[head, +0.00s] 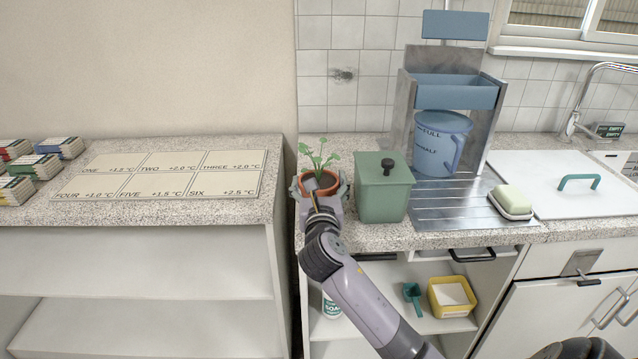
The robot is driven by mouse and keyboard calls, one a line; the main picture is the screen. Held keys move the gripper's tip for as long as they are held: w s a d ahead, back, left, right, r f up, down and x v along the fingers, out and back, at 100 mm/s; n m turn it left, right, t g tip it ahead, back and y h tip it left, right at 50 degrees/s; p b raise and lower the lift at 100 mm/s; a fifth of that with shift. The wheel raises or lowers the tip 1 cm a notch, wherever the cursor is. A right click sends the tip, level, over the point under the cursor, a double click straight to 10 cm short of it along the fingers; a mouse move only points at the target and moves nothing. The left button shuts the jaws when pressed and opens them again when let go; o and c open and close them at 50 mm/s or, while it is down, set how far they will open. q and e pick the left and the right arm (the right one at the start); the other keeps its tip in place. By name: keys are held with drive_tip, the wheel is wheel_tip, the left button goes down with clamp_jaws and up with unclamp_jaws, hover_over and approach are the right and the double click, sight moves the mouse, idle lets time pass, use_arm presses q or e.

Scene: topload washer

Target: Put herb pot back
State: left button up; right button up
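The herb pot (325,187) is a small terracotta pot with a green leafy plant. It is upright at the left end of the speckled counter, left of a green lidded canister (382,195). My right gripper (320,182) reaches it from the front, with one finger on each side of the pot. The fingers stand wider than the rim and look open. The gripper's wrist hides the pot's lower front, so its contact with the counter is hidden. My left gripper is not in view.
A blue bucket (441,145) stands in a metal rack on a ribbed drainer. Soap (513,199) lies on a dish to the right. A gap separates the two counters.

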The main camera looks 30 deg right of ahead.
drive_tip(key=o, duration=0.5)
drive_tip(key=shift+c, duration=0.2)
drive_tip(key=shift+r, duration=0.2)
drive_tip(key=v, duration=1.2)
drive_tip(key=shift+f, duration=0.1)
